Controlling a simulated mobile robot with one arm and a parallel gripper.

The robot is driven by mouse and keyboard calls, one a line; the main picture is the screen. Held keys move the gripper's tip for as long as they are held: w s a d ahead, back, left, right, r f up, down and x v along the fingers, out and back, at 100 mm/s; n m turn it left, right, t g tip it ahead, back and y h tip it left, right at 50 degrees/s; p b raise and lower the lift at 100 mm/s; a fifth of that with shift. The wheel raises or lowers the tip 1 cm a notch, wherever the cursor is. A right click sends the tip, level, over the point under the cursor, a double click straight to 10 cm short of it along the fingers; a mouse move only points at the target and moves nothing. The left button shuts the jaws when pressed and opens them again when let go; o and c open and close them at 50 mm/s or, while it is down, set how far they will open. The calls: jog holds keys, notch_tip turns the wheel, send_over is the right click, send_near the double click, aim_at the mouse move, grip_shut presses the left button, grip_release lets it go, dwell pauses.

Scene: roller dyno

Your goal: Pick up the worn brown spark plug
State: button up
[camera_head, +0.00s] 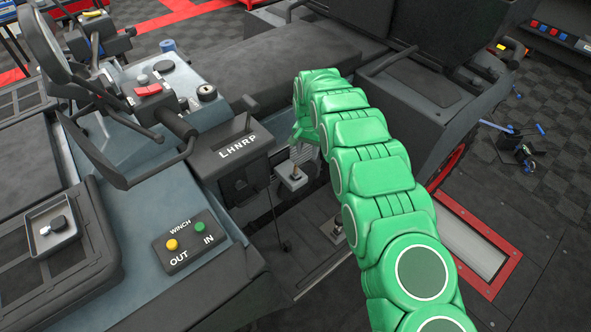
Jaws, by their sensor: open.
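A small upright piece with a tan-brown tip (295,170) stands on a grey block in the recess at the centre; it looks like the worn spark plug, but it is too small to be sure. My green arm reaches in from the lower right and bends down at its far end. My gripper (304,137) is just above and slightly right of that piece, apart from it. It is open, and nothing shows in it. Its fingers are partly hidden by my own arm. Another small metallic piece (337,234) stands lower down beside my arm, partly hidden by it.
A lever housing marked LHNRP (233,155) stands close left of the recess. A long dark seat (280,62) lies behind. A winch panel (190,240) and a small metal tray (53,226) are at left. A red-framed floor plate (470,245) is at right.

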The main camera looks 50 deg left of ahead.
aim_at(296, 173)
jog(key=s+a+f, duration=0.2)
jog(key=s+f, duration=0.1)
jog(key=shift+a+f, duration=0.1)
jog(key=shift+a, duration=0.3)
jog(key=shift+f, duration=3.75)
grip_shut()
